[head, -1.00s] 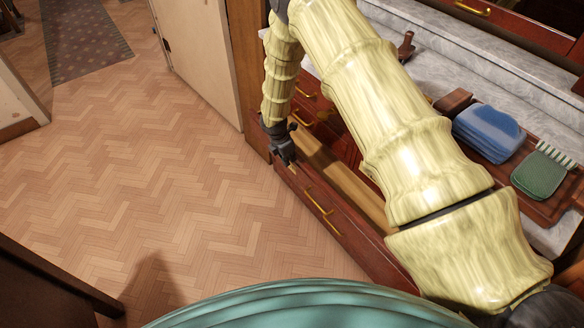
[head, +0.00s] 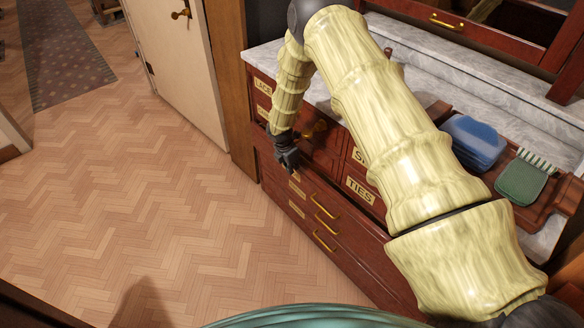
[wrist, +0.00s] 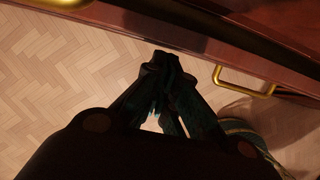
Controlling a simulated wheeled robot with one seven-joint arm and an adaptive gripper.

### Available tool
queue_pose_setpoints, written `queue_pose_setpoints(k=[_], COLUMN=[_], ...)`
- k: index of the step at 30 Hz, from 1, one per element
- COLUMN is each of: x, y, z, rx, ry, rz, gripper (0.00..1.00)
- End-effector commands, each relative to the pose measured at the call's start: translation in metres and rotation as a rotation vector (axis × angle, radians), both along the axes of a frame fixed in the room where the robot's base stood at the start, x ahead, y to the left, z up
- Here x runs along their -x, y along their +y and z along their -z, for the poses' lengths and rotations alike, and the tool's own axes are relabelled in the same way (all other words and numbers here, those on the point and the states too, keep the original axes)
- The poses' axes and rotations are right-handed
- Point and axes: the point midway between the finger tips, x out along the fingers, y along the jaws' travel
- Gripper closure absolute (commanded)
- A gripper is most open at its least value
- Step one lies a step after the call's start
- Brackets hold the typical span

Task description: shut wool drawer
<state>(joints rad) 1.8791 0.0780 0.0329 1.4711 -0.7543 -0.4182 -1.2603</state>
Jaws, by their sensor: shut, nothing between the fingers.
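The dresser has a dark red front of drawers with brass handles and cream labels. The lower long drawers (head: 345,232) look flush with the front, and no open drawer interior shows. Their small labels are too small to read, so I cannot tell which one says wool. My gripper (head: 290,168) is shut and empty, pointing down close in front of the dresser, by the left end of the long drawers. In the wrist view its fingertips (wrist: 166,65) meet beside a drawer front with a brass handle (wrist: 245,82); I cannot tell if they touch it.
Upper small drawers carry labels, one reading TIES (head: 360,190). A pale door (head: 185,65) stands at the left. The parquet floor (head: 150,210) before the dresser is clear.

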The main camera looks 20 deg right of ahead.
Motion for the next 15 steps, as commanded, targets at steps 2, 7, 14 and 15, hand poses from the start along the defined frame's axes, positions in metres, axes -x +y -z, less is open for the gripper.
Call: queue_pose_setpoints(k=[2,7,14,15], x=[0.0,0.004,0.01,0.011], y=[0.001,0.014,0.037,0.038], z=[0.0,-0.001,-0.014,-0.019], rx=[0.0,0.0,0.0,0.0], ry=[0.0,0.001,-0.003,-0.001], rz=[0.0,0.0,0.006,0.006], gripper=[1.0,1.0,1.0,1.0])
